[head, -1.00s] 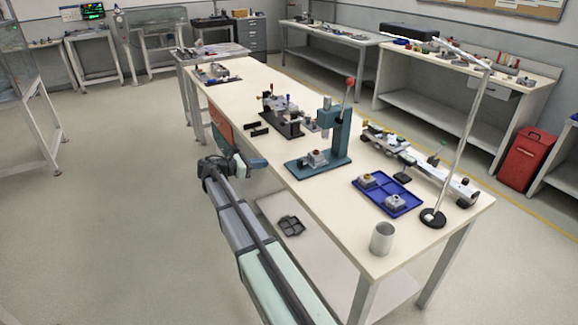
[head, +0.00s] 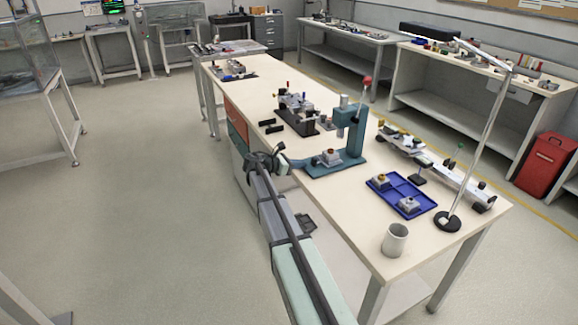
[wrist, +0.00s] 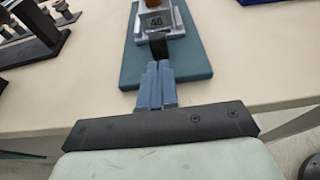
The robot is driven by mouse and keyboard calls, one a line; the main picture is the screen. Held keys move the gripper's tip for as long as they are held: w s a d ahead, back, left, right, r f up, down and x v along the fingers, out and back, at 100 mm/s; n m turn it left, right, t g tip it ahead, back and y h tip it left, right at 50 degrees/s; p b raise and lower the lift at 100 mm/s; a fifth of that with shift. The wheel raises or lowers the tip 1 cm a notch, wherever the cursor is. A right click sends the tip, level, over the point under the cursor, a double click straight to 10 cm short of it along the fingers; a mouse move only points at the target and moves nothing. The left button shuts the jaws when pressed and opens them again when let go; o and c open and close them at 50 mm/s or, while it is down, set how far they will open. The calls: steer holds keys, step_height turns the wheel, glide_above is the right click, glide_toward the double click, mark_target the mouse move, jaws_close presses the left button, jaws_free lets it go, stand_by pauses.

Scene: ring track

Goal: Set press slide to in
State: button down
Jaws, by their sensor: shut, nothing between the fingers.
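The teal press (head: 350,132) stands on the bench, with a red-knobbed lever on top. Its slide (head: 328,157) is a grey plate low at the front of the press, carrying a small block with an orange-brown top. In the wrist view the slide (wrist: 146,37) bears a "46" label, with a black handle (wrist: 159,46) on its near side over the teal base (wrist: 190,65). My gripper (head: 291,163) is shut and empty at the press's left. In the wrist view its blue fingertips (wrist: 158,66) are right at the handle; I cannot tell whether they touch.
A blue tray (head: 418,187) with parts lies right of the press, and a white cup (head: 395,239) stands near the front corner. A lamp stand (head: 482,150) rises at the right.

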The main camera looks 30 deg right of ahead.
mark_target(312, 160)
steer(key=shift+d, duration=1.3)
steer(key=shift+d, duration=2.5)
steer(key=shift+a, duration=0.6)
steer(key=f+v, duration=0.1)
steer(key=v, duration=1.2)
steer(key=shift+a, duration=0.45)
steer(key=shift+r, duration=0.1)
